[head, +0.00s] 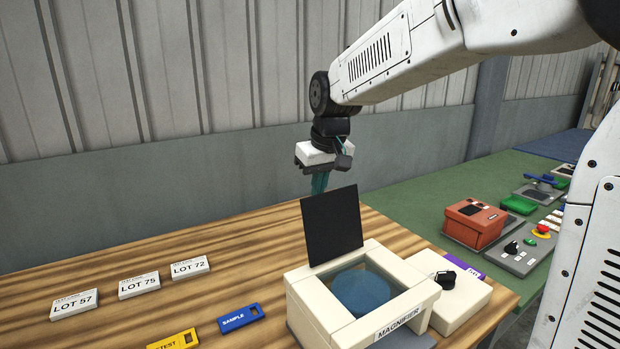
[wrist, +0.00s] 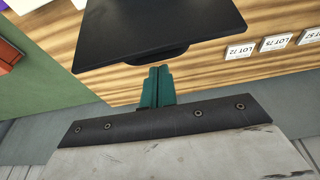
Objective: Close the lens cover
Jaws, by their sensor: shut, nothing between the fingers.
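The magnifier (head: 405,317) is a cream box with a round blue lens (head: 361,290) on the wooden table. Its black square lens cover (head: 332,226) stands open, nearly upright, at the lens's back edge. In the wrist view the cover (wrist: 155,28) fills the top middle, with a small lip at its edge. My gripper (head: 319,186) has teal fingers and is behind the cover in the head view, near its top edge; the fingertips are partly hidden. In the wrist view the fingers (wrist: 157,72) are together and empty, close to the cover's lip. I cannot tell whether they touch it.
A cream block with a black knob (head: 446,279) adjoins the magnifier on the right. LOT tags (head: 139,286), a blue SAMPLE tag (head: 240,318) and a yellow tag (head: 175,341) lie left. A red box (head: 474,222) stands on the green table. The wall is behind.

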